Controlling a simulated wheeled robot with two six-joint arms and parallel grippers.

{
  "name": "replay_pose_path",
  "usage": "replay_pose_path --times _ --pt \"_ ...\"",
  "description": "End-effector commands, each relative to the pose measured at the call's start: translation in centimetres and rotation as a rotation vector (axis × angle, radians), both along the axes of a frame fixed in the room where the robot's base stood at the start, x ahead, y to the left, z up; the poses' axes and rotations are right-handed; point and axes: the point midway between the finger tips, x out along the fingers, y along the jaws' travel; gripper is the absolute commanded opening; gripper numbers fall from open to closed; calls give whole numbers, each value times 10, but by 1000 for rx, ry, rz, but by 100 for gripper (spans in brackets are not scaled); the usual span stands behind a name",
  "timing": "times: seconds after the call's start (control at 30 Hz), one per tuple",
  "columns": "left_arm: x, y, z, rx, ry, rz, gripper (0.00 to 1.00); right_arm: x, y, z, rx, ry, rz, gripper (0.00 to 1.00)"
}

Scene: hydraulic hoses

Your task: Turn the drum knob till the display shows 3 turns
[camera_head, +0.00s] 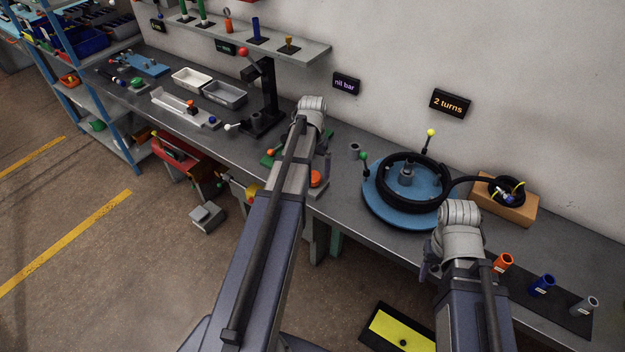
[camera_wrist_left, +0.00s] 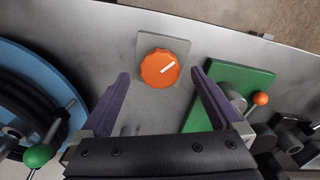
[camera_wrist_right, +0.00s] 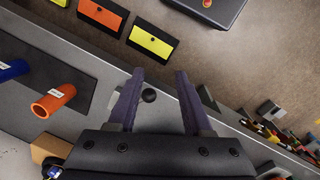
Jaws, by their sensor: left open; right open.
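The drum knob is orange with a white pointer line; it shows in the left wrist view (camera_wrist_left: 160,68) on a grey plate, and in the head view (camera_head: 316,179). My left gripper (camera_wrist_left: 160,75) is open and empty, its fingers on either side of the knob in that view; contact cannot be told. The display (camera_head: 450,103) on the wall reads "2 turns". The blue drum (camera_head: 378,207) carries a coiled black hose (camera_head: 386,163) and stands right of the knob. My right gripper (camera_wrist_right: 160,75) is open and empty over the bench's front edge.
A green-tipped lever (camera_head: 363,156) and a yellow-tipped lever (camera_head: 430,133) stand by the drum. A green plate (camera_wrist_left: 235,85) with an orange-tipped lever lies beside the knob. A cardboard-coloured box (camera_head: 512,208) and coloured tubes (camera_head: 543,284) stand at the right. A "nil bar" display (camera_head: 346,84) hangs on the wall.

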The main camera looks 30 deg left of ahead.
Motion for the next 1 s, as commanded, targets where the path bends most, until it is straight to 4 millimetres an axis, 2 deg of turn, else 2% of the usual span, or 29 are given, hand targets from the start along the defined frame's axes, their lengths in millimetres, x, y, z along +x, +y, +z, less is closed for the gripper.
replay_pose_path --times 0.03,0.13,0.47,1.0 --pt "0 0 -11 0 0 0 99 0 0 -12 0 0 0 50" --pt "0 0 -17 0 0 0 99 0 0 -17 0 0 0 50" --pt "0 0 -18 0 0 0 99 0 0 -18 0 0 0 50" --pt "0 0 -18 0 0 0 38 0 0 -18 0 0 0 50"
